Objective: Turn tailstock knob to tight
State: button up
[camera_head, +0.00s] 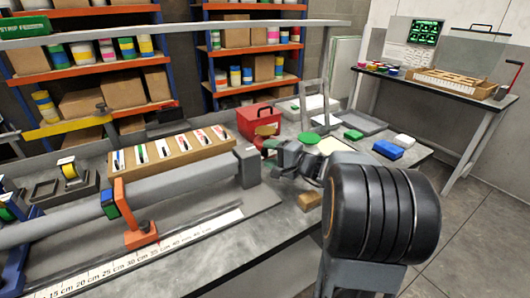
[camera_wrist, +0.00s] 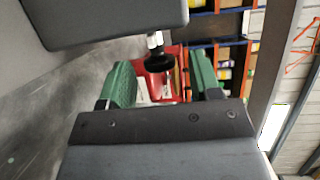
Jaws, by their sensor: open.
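The tailstock is a grey block (camera_head: 248,166) at the right end of a long grey bar on the bench. It fills the upper left of the wrist view (camera_wrist: 110,22). The tailstock knob (camera_wrist: 157,63) is black, on a short silver stem that sticks out from the block. In the head view I cannot make the knob out clearly near my gripper (camera_head: 270,147). My gripper, with green finger pads, is open in the wrist view (camera_wrist: 162,82). The knob appears between the two pads, with a gap on each side. I cannot tell how deep it sits between them.
A red box (camera_head: 259,119) stands behind the tailstock. A wooden tray (camera_head: 172,155) of marked cards lies behind the bar. An orange clamp (camera_head: 140,233) and a ruler strip (camera_head: 150,258) are in front. A small wooden block (camera_head: 309,200) lies near my arm, and a blue box (camera_head: 387,149) farther right.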

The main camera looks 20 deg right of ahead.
jog(key=shift+x, duration=1.15)
jog(key=c, duration=0.9)
